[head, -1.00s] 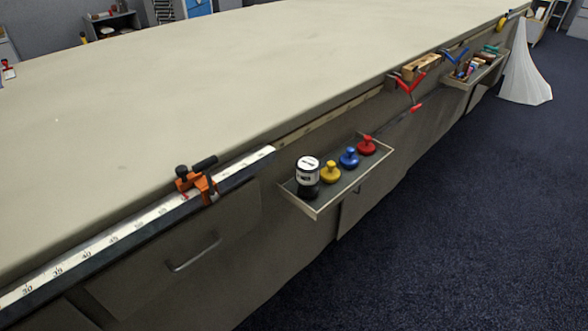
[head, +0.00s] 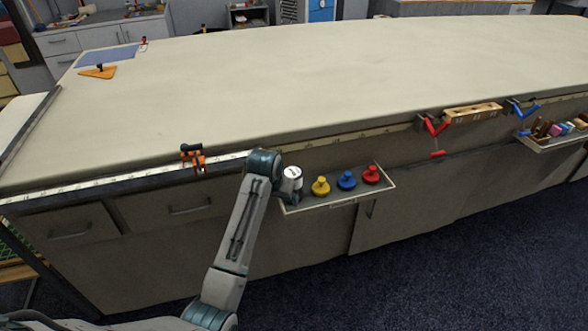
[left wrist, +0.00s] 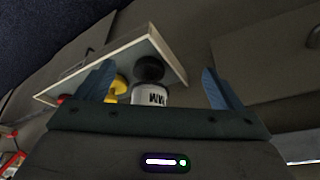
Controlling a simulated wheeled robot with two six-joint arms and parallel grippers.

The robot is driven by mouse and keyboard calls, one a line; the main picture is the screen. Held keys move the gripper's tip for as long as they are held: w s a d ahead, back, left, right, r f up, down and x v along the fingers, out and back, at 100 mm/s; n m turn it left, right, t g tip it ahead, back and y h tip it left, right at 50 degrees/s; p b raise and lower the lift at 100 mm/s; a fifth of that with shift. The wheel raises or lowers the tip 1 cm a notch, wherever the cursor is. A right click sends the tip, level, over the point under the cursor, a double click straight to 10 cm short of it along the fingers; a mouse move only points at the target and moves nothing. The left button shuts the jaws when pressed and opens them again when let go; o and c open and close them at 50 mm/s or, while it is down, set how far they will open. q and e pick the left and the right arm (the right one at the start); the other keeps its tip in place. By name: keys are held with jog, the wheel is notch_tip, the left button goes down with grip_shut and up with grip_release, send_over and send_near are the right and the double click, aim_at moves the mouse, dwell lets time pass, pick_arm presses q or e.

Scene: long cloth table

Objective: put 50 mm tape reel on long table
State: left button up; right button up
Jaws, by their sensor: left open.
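The tape reel (head: 291,180), a white and black cylinder with dark lettering, stands at the left end of a small shelf tray on the table's front. It also shows in the left wrist view (left wrist: 150,96). My left gripper (left wrist: 156,84) is open; its two blue fingers lie to either side of the reel in that view, with no clear contact. In the head view my left wrist is just left of the reel and its fingers are hard to make out. The long table (head: 300,85) has a broad bare top above the tray. My right gripper is out of view.
Yellow (head: 321,186), blue (head: 346,181) and red (head: 371,175) knobbed pieces stand right of the reel on the tray (head: 338,200). An orange clamp (head: 194,158) sits on the ruled front edge.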

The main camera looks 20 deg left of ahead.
pick_arm(q)
jog(key=p, duration=0.1)
send_near(292, 173)
jog(key=f, duration=0.2)
jog(key=x, duration=0.4)
jog(key=shift+w+f+p, duration=0.1)
jog(key=shift+w+p, duration=0.25)
jog(key=shift+p, duration=0.05)
jog(key=shift+w+f, duration=0.25)
jog(key=shift+f, duration=0.3)
jog(key=x, duration=0.4)
jog(key=shift+w+p, duration=0.1)
jog(key=shift+p, duration=0.2)
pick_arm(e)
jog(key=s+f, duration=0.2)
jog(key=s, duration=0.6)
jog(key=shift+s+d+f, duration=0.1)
pick_arm(q)
jog(key=c, duration=1.2)
jog(key=shift+r, duration=0.1)
jog(key=shift+c, duration=0.2)
